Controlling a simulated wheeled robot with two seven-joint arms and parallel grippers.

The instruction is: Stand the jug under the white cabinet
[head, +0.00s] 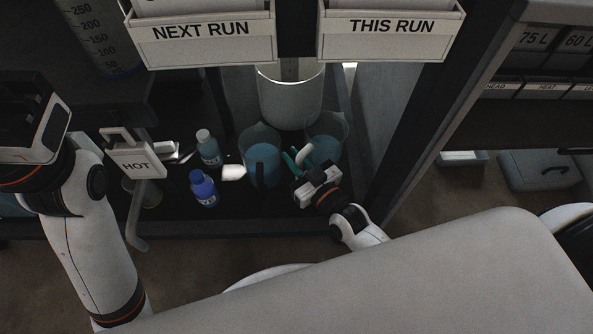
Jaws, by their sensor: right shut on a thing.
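Two clear jugs with blue liquid stand side by side on the dark lower surface. The left jug (262,150) has a dark handle facing me. The right jug (328,150) has a pale handle (303,153) on its left side. My right gripper (297,160) reaches in from the lower right and is shut on the right jug's handle. The jug looks upright; I cannot tell whether it touches the surface. My left arm is at the left edge, with no fingertips showing. I cannot pick out a white cabinet with certainty.
A white cylinder (290,100) stands behind the jugs. Bins marked NEXT RUN (200,45) and THIS RUN (391,40) hang above. A dark post borders the right.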

